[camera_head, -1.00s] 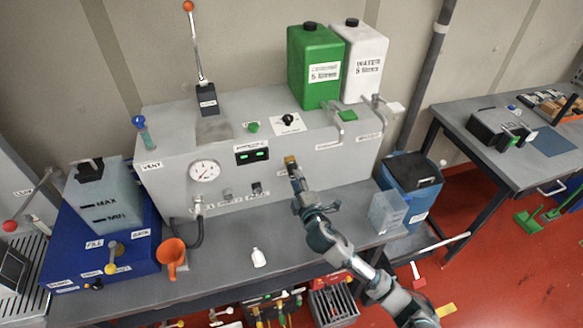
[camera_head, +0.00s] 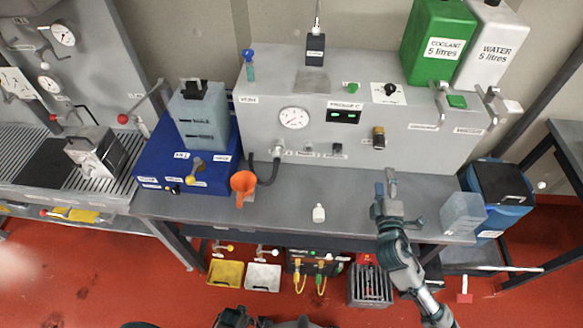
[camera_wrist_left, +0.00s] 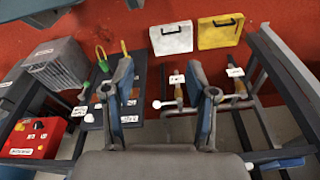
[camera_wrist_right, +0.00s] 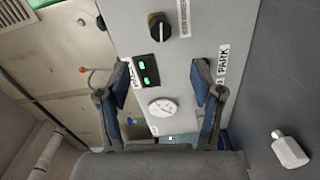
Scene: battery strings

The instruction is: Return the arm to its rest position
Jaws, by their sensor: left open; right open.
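My right gripper (camera_head: 386,186) is over the right part of the grey bench in the head view, in front of the grey machine. In the right wrist view its two fingers (camera_wrist_right: 165,85) stand apart with nothing between them, and the machine's front with the gauge and green display lies beyond. My left gripper is also open and empty in the left wrist view (camera_wrist_left: 161,80), seen above the lower shelf. In the head view, dark parts of my own body show at the bottom edge, and I cannot make out the left gripper's fingers there.
The grey machine (camera_head: 290,160) stands on the bench (camera_head: 290,188). Yellow (camera_head: 226,273) and white cases lie below.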

